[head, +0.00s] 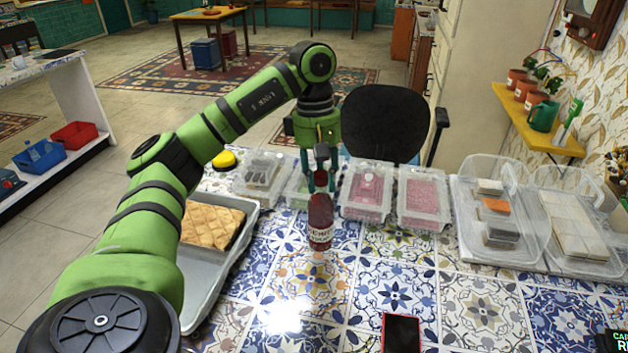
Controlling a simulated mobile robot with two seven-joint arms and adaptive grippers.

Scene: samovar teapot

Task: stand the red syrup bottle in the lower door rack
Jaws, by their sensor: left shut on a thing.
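The red syrup bottle (320,216) is upright at the middle of the tiled table, with a dark red body and a pale label low on it. My left gripper (321,180) comes down from above and is shut on its neck. The fingers partly cover the bottle's top. The bottle's base is at or just above the tiles; I cannot tell if it touches them. My right gripper is not in view. No lower door rack shows in this view.
Clear lidded boxes (424,198) stand in a row behind the bottle. A grey tray (205,285) with pastry (208,226) is at left. Clear bins (497,258) stand at right. A red-edged phone (401,334) lies in front. The tiles around the bottle are free.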

